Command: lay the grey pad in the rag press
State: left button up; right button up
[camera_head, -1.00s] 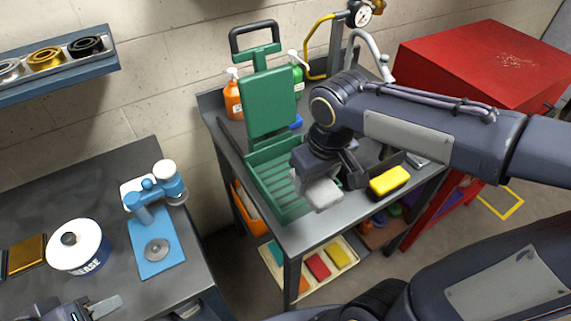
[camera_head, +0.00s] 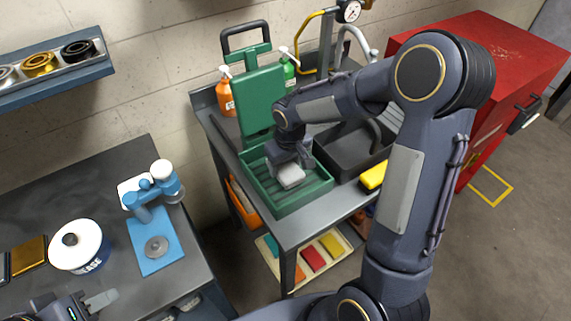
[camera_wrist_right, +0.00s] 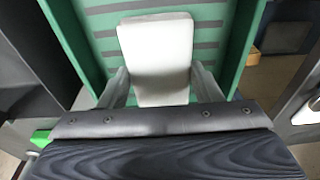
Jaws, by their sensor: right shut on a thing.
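The grey pad (camera_head: 290,175) is a light block held by my right gripper (camera_head: 286,164). It is over the slatted base of the green rag press (camera_head: 305,201), within its walls in the head view. In the right wrist view the pad (camera_wrist_right: 157,55) sits between both fingers (camera_wrist_right: 160,88), with the slats behind it. I cannot tell whether the pad touches the slats. The press's green lid (camera_head: 259,100) stands raised behind, with a dark handle on top. My left gripper (camera_head: 88,304) is at the bottom left, partly cut off by the frame edge; its opening is unclear.
A yellow sponge (camera_head: 373,176) lies right of the press by a dark sink basin (camera_head: 350,150). Orange (camera_head: 225,95) and green (camera_head: 288,68) bottles stand behind. On the left bench are a white tub (camera_head: 80,246) and a blue device (camera_head: 155,240). Coloured pads lie on the lower shelf.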

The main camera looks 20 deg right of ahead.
jog(key=shift+f, duration=0.45)
jog(key=shift+f, duration=0.15)
jog(key=o, duration=0.9)
jog(key=shift+o, duration=0.2)
